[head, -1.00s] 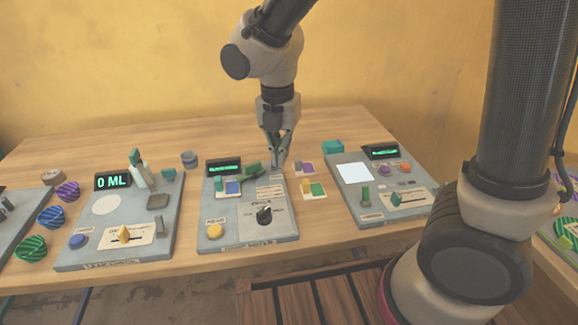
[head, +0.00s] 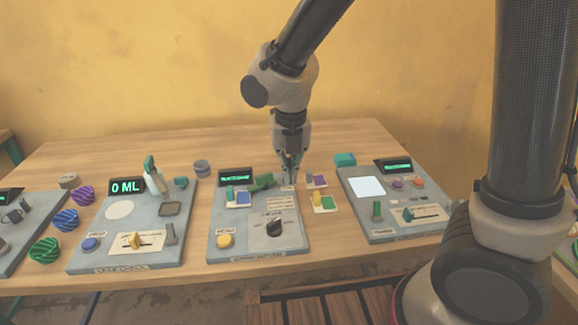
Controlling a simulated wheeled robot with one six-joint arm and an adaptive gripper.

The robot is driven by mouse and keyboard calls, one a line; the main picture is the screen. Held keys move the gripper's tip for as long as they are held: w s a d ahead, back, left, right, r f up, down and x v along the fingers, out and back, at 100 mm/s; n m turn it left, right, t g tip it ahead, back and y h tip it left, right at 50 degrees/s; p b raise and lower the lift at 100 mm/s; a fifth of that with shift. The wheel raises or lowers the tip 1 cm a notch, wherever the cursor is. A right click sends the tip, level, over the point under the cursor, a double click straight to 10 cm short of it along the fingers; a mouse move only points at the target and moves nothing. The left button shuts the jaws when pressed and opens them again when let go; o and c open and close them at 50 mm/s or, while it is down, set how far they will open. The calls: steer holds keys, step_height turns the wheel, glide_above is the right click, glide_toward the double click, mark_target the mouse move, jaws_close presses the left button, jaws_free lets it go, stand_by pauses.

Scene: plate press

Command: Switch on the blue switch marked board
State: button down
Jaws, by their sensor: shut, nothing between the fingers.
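A blue square (head: 243,198) on a small pale plate lies at the upper left of the middle grey panel (head: 222,248), with a teal piece at its left side. It may be the blue switch; its marking is too small to read, and I cannot tell its on or off position. My gripper (head: 290,180) is shut and empty, pointing down at the panel's upper right corner. It is to the right of the blue square and apart from it. I cannot tell whether the fingertips touch the panel.
Other panels stand on both sides, the left one with a "0 ML" display (head: 127,187).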

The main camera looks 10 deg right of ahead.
mark_target(290, 200)
steer(key=f, duration=0.7)
steer(key=shift+w+d+f, duration=0.1)
steer(key=shift+w+f, duration=0.15)
steer(key=shift+w, duration=0.05)
steer(key=w, duration=0.1)
steer(key=w+r, duration=0.1)
steer(key=shift+w+r, duration=0.6)
steer(key=shift+w, duration=0.25)
steer(key=shift+a, duration=0.2)
